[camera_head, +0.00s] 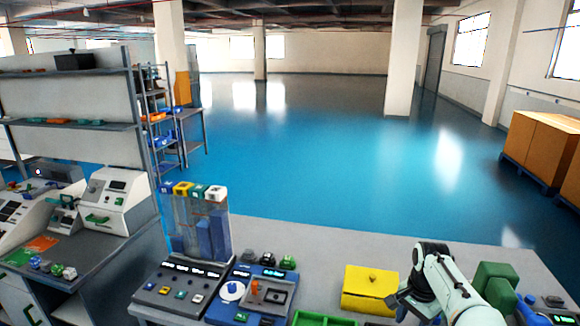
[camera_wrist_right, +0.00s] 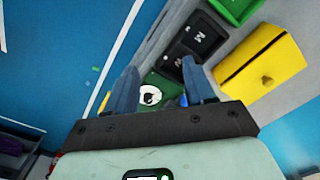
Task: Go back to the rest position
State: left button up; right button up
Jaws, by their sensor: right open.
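My right arm enters at the lower right of the head view, with its dark gripper (camera_head: 402,300) low over the table, just right of the yellow box (camera_head: 370,288). In the right wrist view the two bluish fingers of the right gripper (camera_wrist_right: 160,86) stand apart, with nothing held between them. Beyond and below them show a white round part (camera_wrist_right: 150,95) on a green surface and dark lettered blocks (camera_wrist_right: 198,37). The yellow box also shows in the wrist view (camera_wrist_right: 262,68), right of the fingers and apart from them. My left gripper is in neither view.
A grey table (camera_head: 310,240) runs along the front. On it stand a blue device (camera_head: 250,292), a dispenser with clear tubes (camera_head: 200,225) and a green tray (camera_head: 322,318). A green block (camera_head: 495,278) is beside my right arm. Open blue floor (camera_head: 330,150) lies beyond.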

jog(key=s+a+f+n+y, duration=0.1)
jog(key=s+a+f+n, duration=0.15)
jog(key=f, duration=1.15)
jog(key=s+a+f+n+y, duration=0.15)
jog(key=s+a+f, duration=0.25)
jog(key=f, duration=0.9)
jog(key=s+a+f+n, duration=0.1)
jog(key=s+a+f, duration=0.2)
jog(key=s, duration=0.4)
jog(key=s+a+f+n+y, duration=0.1)
jog(key=s+a+f, duration=0.3)
jog(key=s, duration=0.4)
jog(key=s+a+f+n, duration=0.2)
jog(key=s+a+f, duration=0.1)
jog(key=s, duration=0.5)
jog(key=shift+a+f, duration=0.25)
jog(key=shift+a, duration=0.2)
jog(key=shift+c, duration=1.1)
